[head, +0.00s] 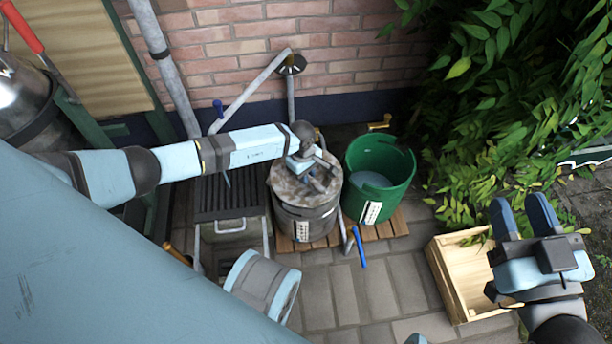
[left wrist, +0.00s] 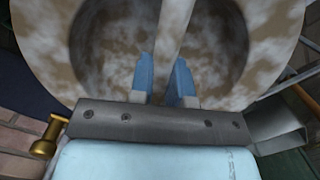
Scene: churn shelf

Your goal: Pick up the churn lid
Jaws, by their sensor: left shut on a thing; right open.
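The churn lid (head: 287,186) is a round, mottled brown-and-white disc on top of the grey metal churn (head: 305,222). Whether there is a gap between lid and churn I cannot tell. My left gripper (head: 318,183) reaches down over the lid from the left. In the left wrist view the lid (left wrist: 275,30) fills the top, with two dark round recesses and a bar between them. The fingers of my left gripper (left wrist: 164,80) stand on both sides of this bar and are shut on it. My right gripper (head: 524,212) is open and empty at the right, above a wooden crate.
A green bucket (head: 408,185) stands right of the churn on a wooden pallet (head: 393,229). A dark slatted rack (head: 228,198) stands to the left. The wooden crate (head: 450,284) is at the lower right. A brick wall (head: 230,35) and pipes are behind; leafy branches hang at the right.

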